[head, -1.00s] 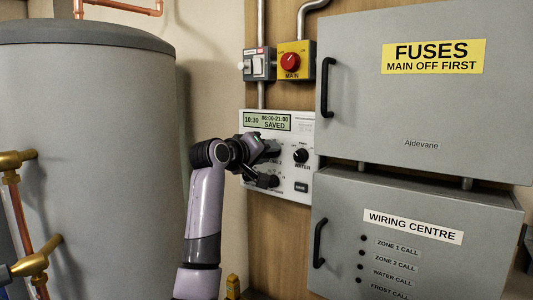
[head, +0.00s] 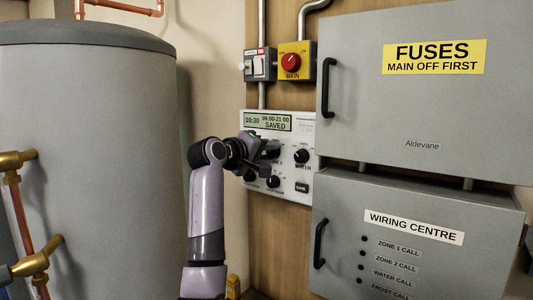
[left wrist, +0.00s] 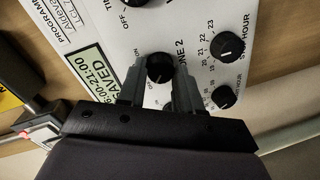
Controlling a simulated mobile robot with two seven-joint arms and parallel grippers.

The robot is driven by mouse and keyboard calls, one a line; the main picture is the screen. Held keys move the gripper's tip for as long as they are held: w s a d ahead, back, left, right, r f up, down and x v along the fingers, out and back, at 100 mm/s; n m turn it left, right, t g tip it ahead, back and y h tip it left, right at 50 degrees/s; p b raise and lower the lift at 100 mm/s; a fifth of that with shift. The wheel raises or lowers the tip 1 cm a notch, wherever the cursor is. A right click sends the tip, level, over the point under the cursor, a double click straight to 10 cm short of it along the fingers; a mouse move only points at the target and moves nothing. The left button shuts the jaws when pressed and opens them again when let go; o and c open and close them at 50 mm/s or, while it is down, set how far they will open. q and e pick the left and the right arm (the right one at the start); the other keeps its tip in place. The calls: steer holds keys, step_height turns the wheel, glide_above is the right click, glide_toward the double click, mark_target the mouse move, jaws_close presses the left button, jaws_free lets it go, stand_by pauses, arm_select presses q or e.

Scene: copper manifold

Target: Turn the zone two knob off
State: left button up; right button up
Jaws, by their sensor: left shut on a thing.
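The white programmer panel (head: 307,128) is on the wooden board, its display (head: 267,122) reading 10:30, 06:00-21:00 SAVED. My left gripper (head: 272,158) is at the panel, left of the water knob (head: 301,156). In the left wrist view the black zone two knob (left wrist: 160,67) sits between the two fingers of my left gripper (left wrist: 159,88), which are shut on it. ON and OFF marks show beside the knob; I cannot tell which way it points. In the head view my gripper hides most of this knob. My right gripper is not in view.
The red main switch (head: 291,62) is above. The fuse box (head: 430,120) and wiring centre box (head: 415,270) stand out at right. A grey cylinder (head: 95,160) stands at left.

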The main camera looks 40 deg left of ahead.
arm_select(q)
steer(key=o, duration=1)
steer(key=shift+o, duration=0.2)
steer(key=s+r+b, duration=0.1)
steer(key=s, duration=0.6)
steer(key=shift+d+b, duration=0.35)
steer(key=shift+b, duration=0.05)
